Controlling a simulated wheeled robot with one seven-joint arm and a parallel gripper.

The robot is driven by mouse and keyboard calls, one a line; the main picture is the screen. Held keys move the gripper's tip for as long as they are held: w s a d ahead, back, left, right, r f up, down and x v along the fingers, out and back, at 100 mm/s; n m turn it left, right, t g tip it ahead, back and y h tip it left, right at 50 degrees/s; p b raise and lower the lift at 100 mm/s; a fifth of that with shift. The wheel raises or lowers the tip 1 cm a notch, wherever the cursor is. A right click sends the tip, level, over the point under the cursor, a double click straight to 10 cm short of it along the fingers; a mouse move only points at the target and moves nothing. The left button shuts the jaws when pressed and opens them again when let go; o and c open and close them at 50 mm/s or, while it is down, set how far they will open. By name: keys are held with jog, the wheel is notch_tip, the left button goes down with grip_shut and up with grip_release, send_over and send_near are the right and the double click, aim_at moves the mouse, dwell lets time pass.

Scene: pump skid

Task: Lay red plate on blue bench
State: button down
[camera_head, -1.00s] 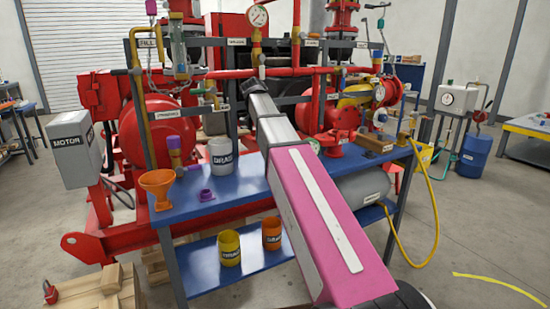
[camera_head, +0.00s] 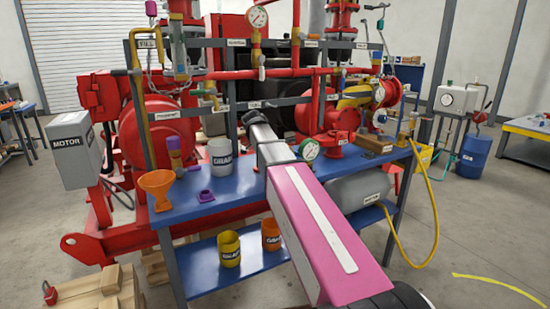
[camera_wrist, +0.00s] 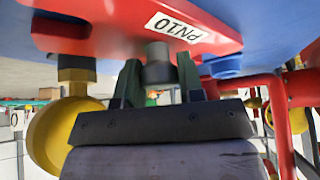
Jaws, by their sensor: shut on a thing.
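The blue bench (camera_head: 235,197) stands in front of the red pump skid in the head view. In the wrist view, the red plate (camera_wrist: 100,22), with a white PN10 label, is directly at my gripper (camera_wrist: 160,85). The two fingers are shut on a grey cylindrical stub (camera_wrist: 157,62) against the plate. A blue surface shows beyond the plate. In the head view my arm reaches over the bench, its far end low before the skid frame. I cannot make out the plate or the fingertips there.
On the bench are an orange funnel (camera_head: 157,187), a grey cup (camera_head: 221,157), a purple part (camera_head: 206,196), a gauge (camera_head: 309,149) and a red flange (camera_head: 337,144). Yellow and orange cups are on the lower shelf. Bare blue surface shows along the bench's front left.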

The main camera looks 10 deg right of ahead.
jog(key=c, duration=0.7)
grip_release()
jog(key=shift+f, duration=0.1)
jog(key=shift+c, duration=0.2)
jog(key=v, duration=1.2)
